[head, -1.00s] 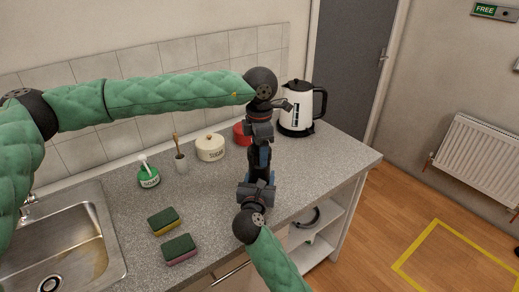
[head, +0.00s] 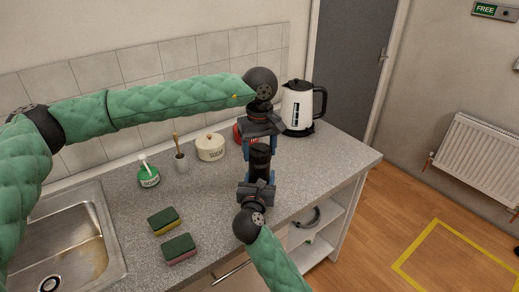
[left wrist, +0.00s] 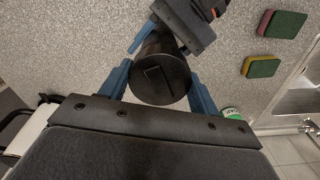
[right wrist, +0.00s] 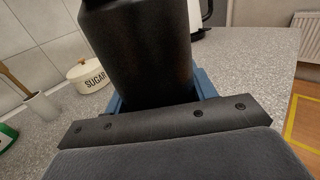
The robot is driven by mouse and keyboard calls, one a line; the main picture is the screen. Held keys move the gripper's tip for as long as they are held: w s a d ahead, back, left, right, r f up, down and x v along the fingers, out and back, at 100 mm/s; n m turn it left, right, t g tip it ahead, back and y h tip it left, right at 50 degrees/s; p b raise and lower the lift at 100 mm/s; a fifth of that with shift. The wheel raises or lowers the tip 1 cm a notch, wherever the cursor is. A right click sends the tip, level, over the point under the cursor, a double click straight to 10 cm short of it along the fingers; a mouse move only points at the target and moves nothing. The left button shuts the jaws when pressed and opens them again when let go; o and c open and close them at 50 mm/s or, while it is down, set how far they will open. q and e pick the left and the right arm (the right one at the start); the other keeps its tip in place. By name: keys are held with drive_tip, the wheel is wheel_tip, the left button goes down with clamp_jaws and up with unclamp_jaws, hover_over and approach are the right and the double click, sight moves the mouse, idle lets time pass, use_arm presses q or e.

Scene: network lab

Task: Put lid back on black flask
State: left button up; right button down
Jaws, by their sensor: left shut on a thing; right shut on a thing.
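The black flask (head: 260,162) stands upright over the counter near its front edge. My right gripper (head: 257,184) is shut on its lower body from the front; the flask's dark side (right wrist: 150,45) fills the middle of the right wrist view. My left gripper (head: 260,146) points down from above, its blue fingers shut on the round black lid (left wrist: 160,80) at the flask's top. The lid looks in line with the flask. The seam between lid and flask is hidden, so I cannot tell whether the lid is fully seated.
A red container (head: 238,133) is partly hidden behind my left gripper. A white kettle (head: 297,108), sugar pot (head: 210,147), brush holder (head: 181,163), soap bottle (head: 149,176) and two sponges (head: 178,249) stand or lie around. The sink (head: 80,250) is at left. The counter (head: 330,165) is clear at right.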

use_arm(q)
drive_tip(key=m, duration=0.3)
drive_tip(key=shift+w+m, duration=0.1)
drive_tip(key=shift+m, duration=0.2)
drive_tip(key=o, duration=1.1)
drive_tip(key=shift+r, duration=0.15)
drive_tip(key=shift+r, duration=2.1)
drive_tip(key=shift+c, duration=0.6)
